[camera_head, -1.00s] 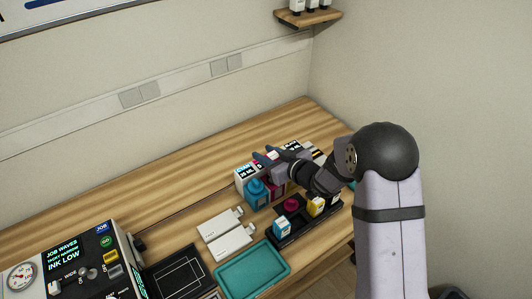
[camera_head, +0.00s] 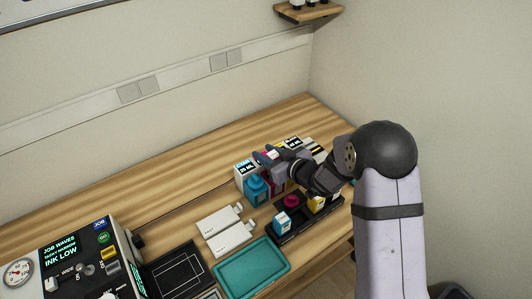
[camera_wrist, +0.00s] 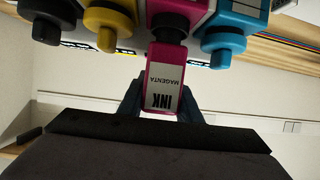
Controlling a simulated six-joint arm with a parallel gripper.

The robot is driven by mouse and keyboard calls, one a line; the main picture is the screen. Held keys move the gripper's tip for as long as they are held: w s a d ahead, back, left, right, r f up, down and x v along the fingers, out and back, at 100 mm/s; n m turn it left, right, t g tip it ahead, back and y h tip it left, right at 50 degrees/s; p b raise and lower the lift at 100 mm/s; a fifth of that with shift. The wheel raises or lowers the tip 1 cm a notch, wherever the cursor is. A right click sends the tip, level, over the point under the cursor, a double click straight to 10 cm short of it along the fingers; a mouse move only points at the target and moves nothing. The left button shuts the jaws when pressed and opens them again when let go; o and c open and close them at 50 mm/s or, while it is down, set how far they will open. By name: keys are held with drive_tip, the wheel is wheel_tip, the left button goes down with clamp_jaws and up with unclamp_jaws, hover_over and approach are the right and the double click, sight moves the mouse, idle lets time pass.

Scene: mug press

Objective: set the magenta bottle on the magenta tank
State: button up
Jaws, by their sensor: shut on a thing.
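The magenta bottle (camera_wrist: 164,82), with a white label reading INK MAGENTA, is between the fingers of my gripper (camera_wrist: 162,103), which is shut on it. In the wrist view its dark neck end points at the magenta tank (camera_wrist: 180,8) and meets it in the picture; I cannot tell whether it is seated. In the head view my gripper (camera_head: 268,157) is over the tank row and hides most of the bottle and the magenta tank.
The cyan tank (camera_head: 243,171) stands at the left of the row; yellow and black tanks show in the wrist view. A teal tray (camera_head: 250,268) lies nearer.

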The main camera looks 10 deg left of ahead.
drive_tip(key=shift+f+b, duration=0.5)
drive_tip(key=shift+f, duration=0.05)
idle(0.8)
drive_tip(key=o, duration=0.9)
drive_tip(key=shift+p+v, duration=2.2)
drive_tip(key=shift+v, duration=3.3)
drive_tip(key=shift+w+r, duration=0.1)
